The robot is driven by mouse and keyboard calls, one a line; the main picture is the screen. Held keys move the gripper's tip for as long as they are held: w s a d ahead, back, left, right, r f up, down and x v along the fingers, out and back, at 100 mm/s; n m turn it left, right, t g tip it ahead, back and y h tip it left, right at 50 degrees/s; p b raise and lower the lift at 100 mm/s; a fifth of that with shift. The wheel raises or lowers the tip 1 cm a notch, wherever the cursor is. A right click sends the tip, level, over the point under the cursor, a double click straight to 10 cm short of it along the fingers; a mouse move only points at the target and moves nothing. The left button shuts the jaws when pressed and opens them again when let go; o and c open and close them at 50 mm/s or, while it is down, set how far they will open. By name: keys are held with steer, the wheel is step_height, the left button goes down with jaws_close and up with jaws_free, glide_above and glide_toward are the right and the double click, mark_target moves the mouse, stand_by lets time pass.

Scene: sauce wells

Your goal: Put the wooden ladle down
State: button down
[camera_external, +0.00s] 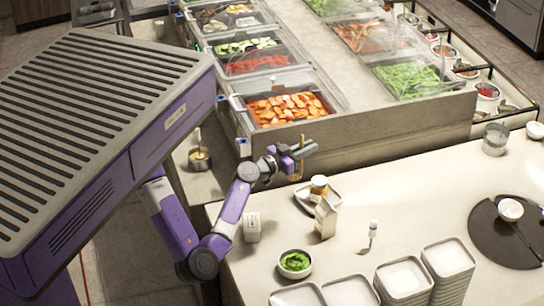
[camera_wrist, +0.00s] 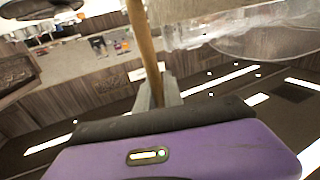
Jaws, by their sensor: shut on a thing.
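My gripper (camera_external: 296,153) is at the left end of the counter, above its back edge. It is shut on the wooden ladle (camera_external: 301,160), which shows as a thin brown upright stick in the external view. In the wrist view the ladle's wooden handle (camera_wrist: 143,45) runs up from between the fingers (camera_wrist: 157,95) and leaves the picture at the top.
Near my gripper on the counter (camera_external: 400,200) are a tray (camera_external: 333,190) with a small jar, a carton (camera_external: 325,219) and a white canister (camera_external: 251,227). A bowl of greens (camera_external: 295,264) and stacked white dishes (camera_external: 447,265) stand in front. The counter's middle is clear.

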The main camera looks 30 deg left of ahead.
steer(key=s+d+m+g+h+b, duration=0.1)
steer(key=s+d+m+g+h, duration=0.1)
steer(key=s+d, duration=0.65)
steer(key=s+d+m+g+h+b, duration=0.15)
steer(key=s+d, duration=0.35)
steer(key=d, duration=0.7)
steer(key=s+d+m+g+h+b, duration=0.1)
steer(key=s+d+m+g+h, duration=0.15)
steer(key=s+d, duration=0.6)
step_height(320, 180, down, 19)
steer(key=w+d+b, duration=0.1)
steer(key=shift+d+h+b, duration=0.2)
steer(key=shift+h+b, duration=0.1)
steer(key=shift+b, duration=0.05)
steer(key=shift+w+f, duration=0.1)
steer(key=shift+f, duration=0.05)
steer(key=c, duration=1.5)
jaws_free()
steer(key=shift+o, duration=0.2)
